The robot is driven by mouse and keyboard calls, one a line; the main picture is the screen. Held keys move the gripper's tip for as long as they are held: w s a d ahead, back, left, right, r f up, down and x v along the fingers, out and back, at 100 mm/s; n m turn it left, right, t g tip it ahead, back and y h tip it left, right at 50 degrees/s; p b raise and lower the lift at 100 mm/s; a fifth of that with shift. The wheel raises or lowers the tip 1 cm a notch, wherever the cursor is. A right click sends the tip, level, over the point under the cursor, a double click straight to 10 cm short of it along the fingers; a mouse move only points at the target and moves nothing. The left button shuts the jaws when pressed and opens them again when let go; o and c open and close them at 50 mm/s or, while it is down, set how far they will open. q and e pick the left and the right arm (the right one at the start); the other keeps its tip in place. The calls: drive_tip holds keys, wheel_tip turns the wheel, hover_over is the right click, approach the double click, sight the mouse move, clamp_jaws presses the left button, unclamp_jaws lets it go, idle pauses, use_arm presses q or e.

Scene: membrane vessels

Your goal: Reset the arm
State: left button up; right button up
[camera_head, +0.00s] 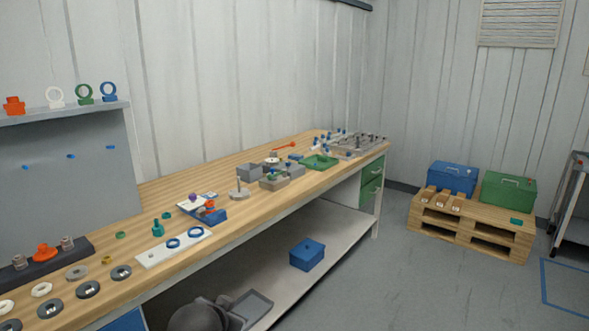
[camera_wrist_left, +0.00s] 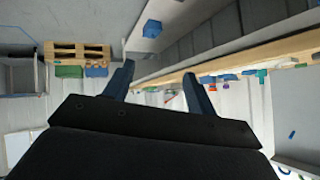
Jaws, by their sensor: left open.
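My left gripper (camera_wrist_left: 158,75) shows in the left wrist view, its two dark blue fingers apart with nothing between them. That view appears upside down, with the bench edge and shelf beyond the fingers. No part of either arm shows in the head view. My right gripper is in neither view. The wooden workbench (camera_head: 245,213) runs along the wall in the head view, and the left gripper is not seen touching it.
The bench holds rings, a white plate (camera_head: 173,249), a green tray (camera_head: 321,162) and other small parts. A grey panel (camera_head: 70,170) stands at left. A blue box (camera_head: 307,254) sits on the lower shelf. A pallet (camera_head: 470,229) carries two boxes. Floor between is clear.

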use_arm(q)
drive_tip(key=s+f+n+g+p, duration=0.1)
drive_tip(key=s+f+g, duration=0.3)
drive_tip(key=s+f, duration=0.7)
drive_tip(key=s+f+n+g+p, duration=0.1)
drive_tip(key=s+f+g+p, duration=0.2)
drive_tip(key=s+f, duration=0.9)
drive_tip(key=s+d+g, duration=0.1)
drive_tip(key=s, duration=0.7)
drive_tip(key=shift+f+n+h, duration=0.25)
drive_tip(key=shift+n+h, duration=0.15)
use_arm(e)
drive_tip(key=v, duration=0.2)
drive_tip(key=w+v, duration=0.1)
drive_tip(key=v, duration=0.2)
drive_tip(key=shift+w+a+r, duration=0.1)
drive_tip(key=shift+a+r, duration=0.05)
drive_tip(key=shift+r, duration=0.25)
